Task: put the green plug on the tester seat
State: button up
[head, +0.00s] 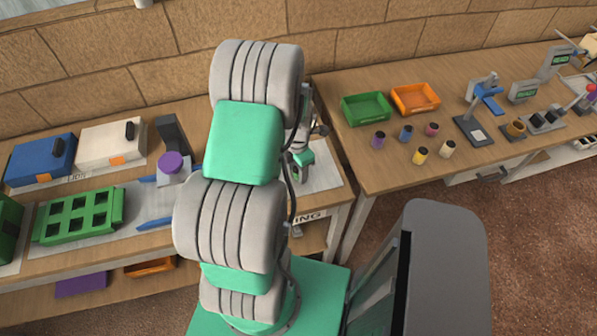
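I see no green plug in the head view; my arm covers the middle of the picture. Several upright plugs stand on the right table: purple (379,140), blue (405,134), pink (431,129), yellow (420,156) and beige (447,149). I cannot tell for sure which fixture holds the tester seat; a small meter with a green display (523,92) stands at the right, behind a dark block (541,121). A teal and grey part, probably my gripper (301,164), shows partly behind my arm. Its fingers and anything in them cannot be made out.
A green tray (366,108) and an orange tray (415,98) sit on the right table, left of a stand with a blue arm (487,93). The left table (60,258) holds a green rack (79,216), blue box (40,160) and white box (111,145).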

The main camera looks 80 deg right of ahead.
grip_shut()
dwell(0.3)
jog(key=shift+r, duration=0.15)
